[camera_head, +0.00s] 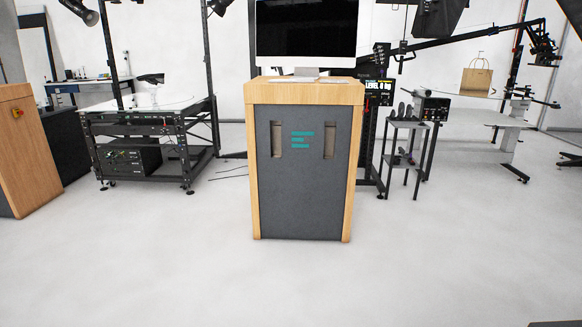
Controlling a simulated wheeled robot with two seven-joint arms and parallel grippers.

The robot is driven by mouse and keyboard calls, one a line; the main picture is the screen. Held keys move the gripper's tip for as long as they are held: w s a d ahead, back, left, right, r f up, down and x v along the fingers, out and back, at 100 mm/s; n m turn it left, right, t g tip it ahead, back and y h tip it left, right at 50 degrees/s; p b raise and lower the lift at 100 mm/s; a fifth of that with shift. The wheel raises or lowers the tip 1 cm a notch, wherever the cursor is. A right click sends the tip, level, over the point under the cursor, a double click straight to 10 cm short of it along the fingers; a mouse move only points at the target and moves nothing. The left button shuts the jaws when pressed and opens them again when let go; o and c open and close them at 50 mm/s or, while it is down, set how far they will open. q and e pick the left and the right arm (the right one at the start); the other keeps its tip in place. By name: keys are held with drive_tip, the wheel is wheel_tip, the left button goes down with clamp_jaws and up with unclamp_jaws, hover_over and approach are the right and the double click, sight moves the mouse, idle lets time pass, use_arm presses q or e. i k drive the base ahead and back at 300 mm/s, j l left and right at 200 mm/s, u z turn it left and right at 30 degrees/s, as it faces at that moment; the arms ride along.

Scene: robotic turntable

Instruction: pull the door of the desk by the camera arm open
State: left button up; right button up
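A desk (257,150) with a light wood frame and top stands upright in the middle of the head view. Its grey front panel (303,195) carries a teal logo and appears shut, flush within the wood frame. Two upright recessed slots show in the panel, a left one (277,139) and a right one (329,141). A monitor (306,28) and a keyboard stand on the desk top. A black camera arm (470,40) reaches across behind it to the upper right. Neither of my grippers is in view.
Open pale floor (300,285) lies in front of the desk. A black-framed turntable (150,150) stands to the left, with a wooden cabinet (28,150) at the far left. A small side stand (403,150) with equipment is close on the right. A paper bag (476,80) sits on a table behind.

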sight(303, 150)
drive_tip(key=i+z, duration=0.1)
drive_tip(key=i, duration=1.75)
